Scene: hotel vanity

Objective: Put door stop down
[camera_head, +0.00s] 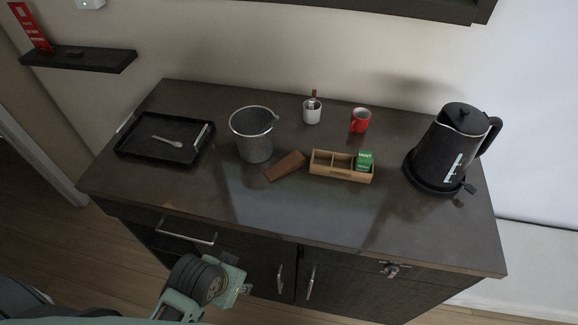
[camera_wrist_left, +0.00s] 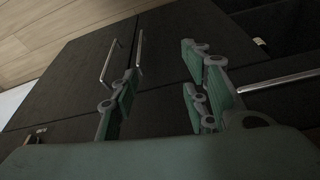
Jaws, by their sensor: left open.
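The door stop, a brown wedge (camera_head: 285,166), lies on the dark vanity top (camera_head: 260,205), between the metal ice bucket and the wooden box. No gripper touches it. My left gripper (camera_head: 240,284) is low in front of the cabinet, below the front edge of the top and well apart from the door stop. In the left wrist view its green fingers (camera_wrist_left: 160,88) are spread with nothing between them, facing the dark cabinet doors. The door stop does not show in that view. My right gripper is not in view.
A metal bucket (camera_head: 252,147) stands left of the door stop and a wooden box (camera_head: 328,174) with a green packet (camera_head: 365,160) right of it. The front is clear.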

